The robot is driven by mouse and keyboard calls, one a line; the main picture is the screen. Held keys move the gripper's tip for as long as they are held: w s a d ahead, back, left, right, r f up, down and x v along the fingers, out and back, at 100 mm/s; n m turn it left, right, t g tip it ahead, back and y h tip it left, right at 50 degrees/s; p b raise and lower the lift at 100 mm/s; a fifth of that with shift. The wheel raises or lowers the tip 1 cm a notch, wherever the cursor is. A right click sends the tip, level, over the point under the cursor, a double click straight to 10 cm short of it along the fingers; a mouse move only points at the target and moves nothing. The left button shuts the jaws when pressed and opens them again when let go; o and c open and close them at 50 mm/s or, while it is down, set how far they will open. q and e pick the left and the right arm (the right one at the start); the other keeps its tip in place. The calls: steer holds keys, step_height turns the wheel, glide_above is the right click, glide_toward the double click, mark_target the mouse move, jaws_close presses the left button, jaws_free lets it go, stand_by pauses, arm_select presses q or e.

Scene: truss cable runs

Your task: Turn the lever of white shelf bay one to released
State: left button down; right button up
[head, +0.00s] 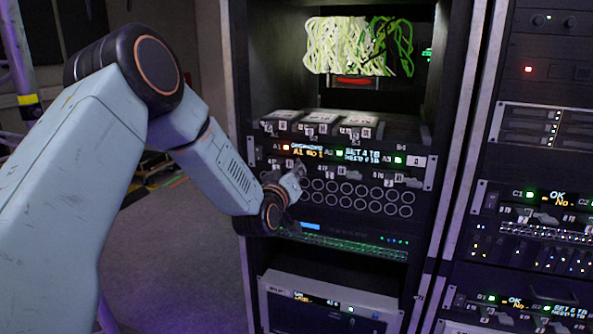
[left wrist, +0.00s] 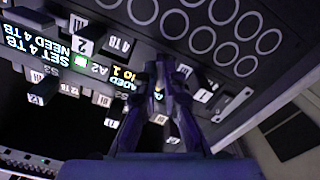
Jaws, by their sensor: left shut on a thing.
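My left gripper (head: 297,176) is at the left part of the rack's labelled panel (head: 385,162), just below the amber A1 display (head: 306,150). In the left wrist view its fingers (left wrist: 158,92) are shut on a small part at the A1 bay, which I take to be the lever. The fingers hide most of that part, so its angle cannot be told. An orange-red light (head: 286,147) shows beside A1. The A2 display (head: 361,155) reads "SET 4 TB NEED 4 TB" with a green light. My right gripper is not in view.
Rows of round ports (head: 362,197) lie just below the panel. Tangled green and white cables (head: 357,46) fill the opening above. A pale unit (head: 325,306) sits lower in the rack. Open floor (head: 165,235) shows at left.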

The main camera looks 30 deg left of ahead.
arm_select(q)
steer(key=m+p, duration=0.1)
steer(key=m, duration=0.1)
steer(key=r+m+p, duration=0.1)
steer(key=m, duration=0.2)
steer(key=shift+w+a, duration=0.1)
steer(key=shift+m, duration=0.3)
stand_by(0.4)
steer(key=c, duration=1.5)
jaws_free()
steer(key=shift+f, duration=0.3)
steer(key=shift+o, duration=0.2)
steer(key=v, duration=1.2)
steer(key=shift+f, duration=0.1)
